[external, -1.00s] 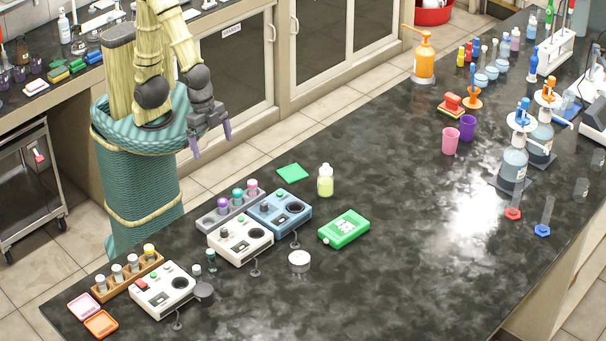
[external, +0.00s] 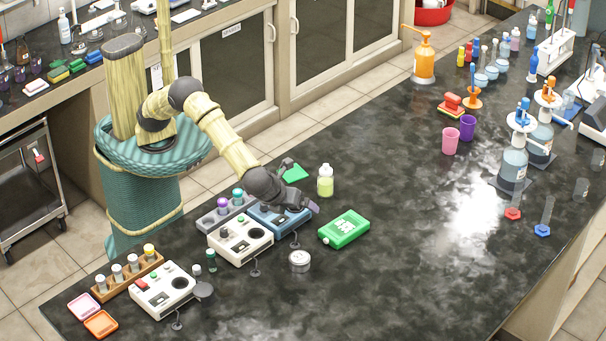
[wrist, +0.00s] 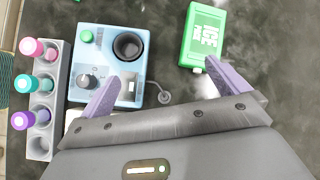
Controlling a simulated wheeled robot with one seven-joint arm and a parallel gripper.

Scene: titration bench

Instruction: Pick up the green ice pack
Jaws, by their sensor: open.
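The green ice pack (external: 344,229) lies flat on the dark bench, to the right of the blue device. In the wrist view the ice pack (wrist: 204,36) is at the top right, with white "ICE" lettering and a white cap at its lower end. My gripper (external: 308,193) is above the blue device, up and left of the ice pack. In the wrist view my gripper (wrist: 165,82) has its two purple fingers spread apart with nothing between them. The right finger tip is close to the ice pack's near end in the picture; the height between them is unclear.
The blue device (external: 279,218) and a cream device (external: 240,241) stand left of the ice pack. A grey vial rack (wrist: 45,95) is beside the blue device. A bottle of pale green liquid (external: 325,182) and a round tin (external: 299,261) stand nearby. The bench right of the pack is clear.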

